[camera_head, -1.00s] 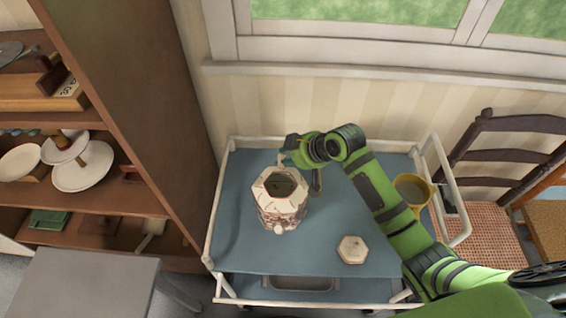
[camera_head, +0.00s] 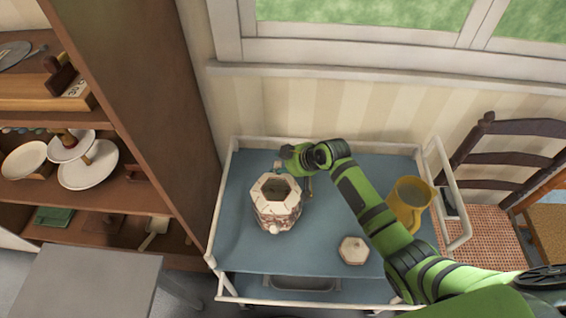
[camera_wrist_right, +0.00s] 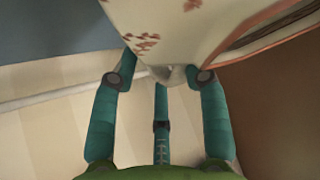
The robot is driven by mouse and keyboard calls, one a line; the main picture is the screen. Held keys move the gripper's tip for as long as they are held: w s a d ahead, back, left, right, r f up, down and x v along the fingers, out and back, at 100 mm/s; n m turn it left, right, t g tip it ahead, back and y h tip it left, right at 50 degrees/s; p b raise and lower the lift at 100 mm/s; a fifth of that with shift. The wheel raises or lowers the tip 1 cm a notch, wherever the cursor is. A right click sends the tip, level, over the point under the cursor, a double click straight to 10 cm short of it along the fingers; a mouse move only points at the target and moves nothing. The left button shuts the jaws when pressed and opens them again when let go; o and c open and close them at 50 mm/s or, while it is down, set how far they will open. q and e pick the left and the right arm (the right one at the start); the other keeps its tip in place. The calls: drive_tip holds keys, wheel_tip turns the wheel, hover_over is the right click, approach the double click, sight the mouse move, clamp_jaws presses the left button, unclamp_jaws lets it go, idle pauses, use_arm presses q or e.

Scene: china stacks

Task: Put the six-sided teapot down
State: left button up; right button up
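The six-sided teapot (camera_head: 277,213), white with a reddish pattern and no lid on, is upright at the left of the blue-topped cart (camera_head: 320,185). It seems to be at the cart top; I cannot tell if its base touches. My right gripper (camera_head: 284,168) is at its far side. In the right wrist view the teapot (camera_wrist_right: 190,25) fills the top, and the fingers of my right gripper (camera_wrist_right: 163,70) close in on a pale part of it, seemingly its handle. The six-sided lid (camera_head: 353,250) lies apart on the cart. My left gripper is not in view.
A yellow jug (camera_head: 410,203) stands at the cart's right, beside my right arm. The cart has a white rail (camera_head: 449,190). A brown shelf (camera_head: 150,110) with dishes is at the left, a chair (camera_head: 487,190) at the right. The cart's front left is clear.

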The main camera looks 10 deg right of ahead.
drive_tip(key=shift+r, duration=0.1)
drive_tip(key=v, duration=1.2)
